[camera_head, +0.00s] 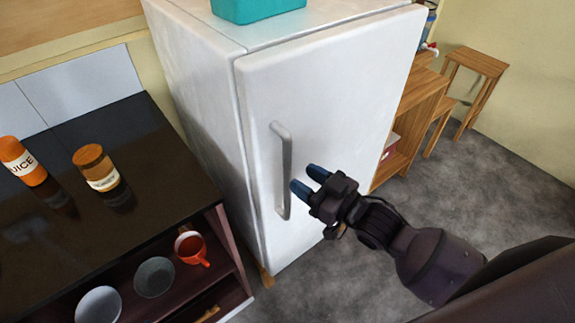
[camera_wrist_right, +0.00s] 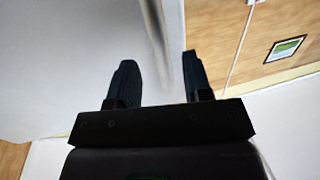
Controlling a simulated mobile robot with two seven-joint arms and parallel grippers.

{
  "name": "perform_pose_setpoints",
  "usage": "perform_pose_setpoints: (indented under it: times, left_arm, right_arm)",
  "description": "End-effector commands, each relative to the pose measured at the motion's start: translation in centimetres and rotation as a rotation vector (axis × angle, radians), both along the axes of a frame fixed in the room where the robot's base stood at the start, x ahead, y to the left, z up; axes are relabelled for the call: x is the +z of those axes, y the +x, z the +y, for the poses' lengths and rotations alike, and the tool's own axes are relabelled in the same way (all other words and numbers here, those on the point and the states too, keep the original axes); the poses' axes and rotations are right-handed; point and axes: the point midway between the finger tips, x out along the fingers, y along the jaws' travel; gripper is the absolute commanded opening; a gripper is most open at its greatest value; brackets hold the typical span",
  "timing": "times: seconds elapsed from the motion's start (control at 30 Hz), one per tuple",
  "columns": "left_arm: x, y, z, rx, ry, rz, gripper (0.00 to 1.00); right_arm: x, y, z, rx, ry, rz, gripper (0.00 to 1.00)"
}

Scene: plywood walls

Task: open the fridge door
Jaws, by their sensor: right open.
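The white fridge (camera_head: 325,110) stands in the middle of the head view, and its door looks closed. A vertical grey metal handle (camera_head: 285,172) is on the left side of the door. My right gripper (camera_head: 308,179) is open, with its blue-tipped fingers just right of the handle's lower half. In the right wrist view its two fingers (camera_wrist_right: 157,68) are spread apart. A blurred upright grey bar, seemingly the handle (camera_wrist_right: 155,45), shows between their directions. I cannot tell whether the fingers touch it. My left gripper is not in view.
A dark counter (camera_head: 130,155) left of the fridge holds a juice jar (camera_head: 22,162) and another orange-lidded jar (camera_head: 96,168). A teal box (camera_head: 255,8) is on the fridge. Grey floor (camera_head: 500,190) is open at right, near wooden stools (camera_head: 476,62).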

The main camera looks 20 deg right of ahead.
Motion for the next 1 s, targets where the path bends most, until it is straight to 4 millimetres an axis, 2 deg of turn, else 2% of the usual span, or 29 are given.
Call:
perform_pose_setpoints:
  times: [0.1,0.33,0.77,0.87,1.0]
  left_arm:
    - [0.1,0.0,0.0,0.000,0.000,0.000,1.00]
    - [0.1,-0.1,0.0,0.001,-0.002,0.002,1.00]
    - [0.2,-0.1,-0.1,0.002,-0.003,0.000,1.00]
    - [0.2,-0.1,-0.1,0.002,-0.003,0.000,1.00]
    - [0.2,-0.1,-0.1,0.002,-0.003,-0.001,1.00]
  right_arm:
    - [0.1,1.8,1.0,-0.001,0.001,-0.001,0.46]
    - [0.0,4.0,2.5,0.000,0.000,0.000,0.46]
    - [0.0,4.8,2.9,0.000,-0.001,0.002,0.46]
    - [0.0,4.8,2.9,0.000,-0.001,0.002,0.34]
    - [0.0,4.8,2.9,0.000,-0.002,0.001,0.12]
